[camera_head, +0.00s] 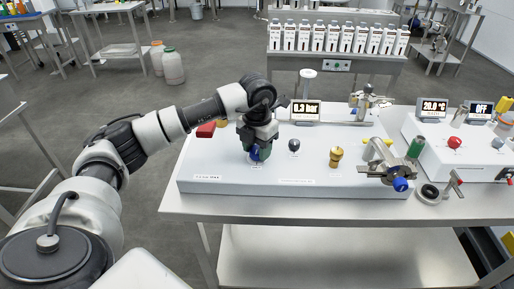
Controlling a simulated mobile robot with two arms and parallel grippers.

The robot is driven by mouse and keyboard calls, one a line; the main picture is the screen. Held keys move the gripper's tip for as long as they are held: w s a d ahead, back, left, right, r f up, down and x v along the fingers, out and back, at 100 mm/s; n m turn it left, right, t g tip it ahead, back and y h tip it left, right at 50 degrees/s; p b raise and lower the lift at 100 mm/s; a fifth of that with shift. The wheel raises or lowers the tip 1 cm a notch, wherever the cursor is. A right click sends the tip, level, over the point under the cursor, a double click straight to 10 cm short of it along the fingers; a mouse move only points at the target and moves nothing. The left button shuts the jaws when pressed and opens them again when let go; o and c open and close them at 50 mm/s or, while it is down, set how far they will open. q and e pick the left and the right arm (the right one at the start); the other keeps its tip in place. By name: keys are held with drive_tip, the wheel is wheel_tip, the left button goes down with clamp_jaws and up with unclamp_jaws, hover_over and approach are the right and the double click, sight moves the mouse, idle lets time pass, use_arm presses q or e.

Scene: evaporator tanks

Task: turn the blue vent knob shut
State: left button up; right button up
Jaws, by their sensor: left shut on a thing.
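A blue knob (256,154) sits on the sloped white panel (215,172), towards its left part. My left gripper (257,148) reaches down over it from above and is shut on it; the fingers hide most of the knob. Its turn angle cannot be made out. Small labels on the panel are too small to read surely.
A dark grey knob (294,145) and a brass knob (336,156) stand right of my left gripper. A red block (206,130) lies left of it. A display (305,108) reading 0.3 bar stands behind. A second panel (455,154) is at right.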

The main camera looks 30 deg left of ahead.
sight(257, 149)
use_arm(q)
drive_tip(key=shift+r+n, duration=0.15)
drive_tip(key=shift+n, duration=0.75)
drive_tip(key=shift+w, duration=0.1)
drive_tip(key=o, duration=0.9)
drive_tip(key=shift+o, duration=0.2)
wheel_tip(257, 149, up, 11)
drive_tip(key=b, duration=0.1)
drive_tip(key=shift+f, duration=0.25)
